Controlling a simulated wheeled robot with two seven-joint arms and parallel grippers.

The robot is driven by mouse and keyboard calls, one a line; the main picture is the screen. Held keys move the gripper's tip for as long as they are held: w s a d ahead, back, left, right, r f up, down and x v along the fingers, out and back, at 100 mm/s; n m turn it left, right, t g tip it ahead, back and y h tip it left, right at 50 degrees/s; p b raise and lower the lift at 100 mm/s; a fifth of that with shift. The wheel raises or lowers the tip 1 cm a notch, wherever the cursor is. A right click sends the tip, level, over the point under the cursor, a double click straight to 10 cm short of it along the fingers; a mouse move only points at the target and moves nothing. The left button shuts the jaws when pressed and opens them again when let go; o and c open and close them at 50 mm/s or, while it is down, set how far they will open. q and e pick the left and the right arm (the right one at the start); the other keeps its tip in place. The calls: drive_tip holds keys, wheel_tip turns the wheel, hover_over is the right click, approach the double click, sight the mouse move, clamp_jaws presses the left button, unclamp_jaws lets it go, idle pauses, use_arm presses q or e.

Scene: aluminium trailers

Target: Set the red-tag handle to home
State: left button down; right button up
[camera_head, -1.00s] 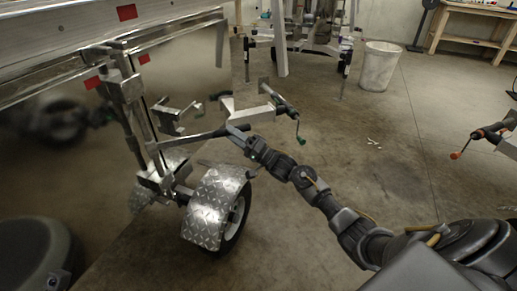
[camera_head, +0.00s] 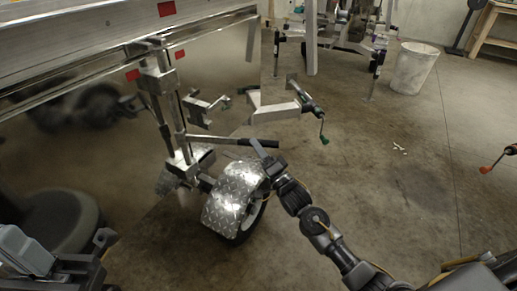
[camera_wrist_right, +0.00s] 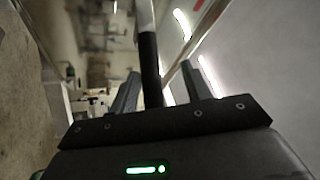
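A long lever handle with a dark grip (camera_head: 232,141) sticks out to the right from the trailer's upright post, nearly level, above the diamond-plate fender. I cannot make out a red tag on it. My right gripper (camera_head: 262,147) is at the outer end of this handle. In the right wrist view the dark grip (camera_wrist_right: 150,68) runs between the two fingers of my right gripper (camera_wrist_right: 162,88), with gaps showing on both sides; the fingers are apart. My left gripper (camera_head: 75,258) is partly in view at the lower left, away from the handle; its finger gap is unclear.
The fender (camera_head: 232,196) and its wheel lie just below the handle. A crank with a green knob (camera_head: 324,141) is to the right, and one with an orange knob (camera_head: 485,170) at the right edge. A white bin (camera_head: 414,70) stands behind on open floor.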

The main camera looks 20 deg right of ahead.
drive_tip(key=d+p+v, duration=0.1)
drive_tip(key=p+v, duration=0.1)
drive_tip(key=v, duration=1)
drive_tip(key=shift+d, duration=0.2)
idle(0.5)
drive_tip(key=shift+f, duration=0.1)
